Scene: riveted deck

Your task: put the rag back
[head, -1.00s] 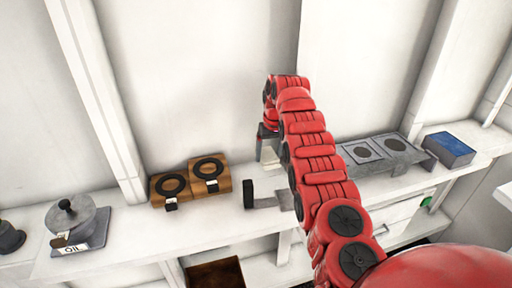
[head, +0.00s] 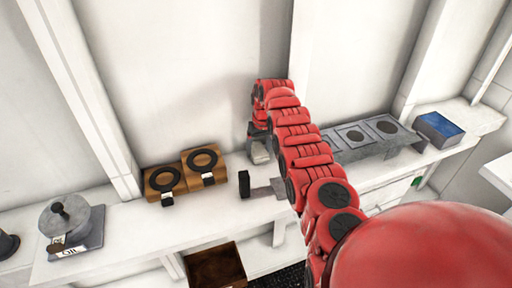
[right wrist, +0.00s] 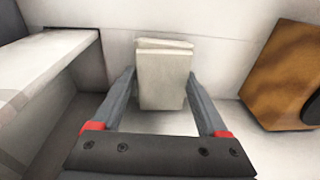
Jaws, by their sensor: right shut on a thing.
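The rag is a pale, off-white folded block (right wrist: 163,78) in the right wrist view, standing between the fingers of my right gripper (right wrist: 162,88). My right gripper (head: 259,150) is shut on it, above the back of the white shelf (head: 140,230) in the head view. There the rag is small and partly hidden by the gripper, so its gap to the shelf is hard to judge. My left gripper is not in view.
A flat grey piece with a dark upright end (head: 244,184) lies just below. To the right are a grey holed rack (head: 352,150) and a blue-topped box (head: 440,125).

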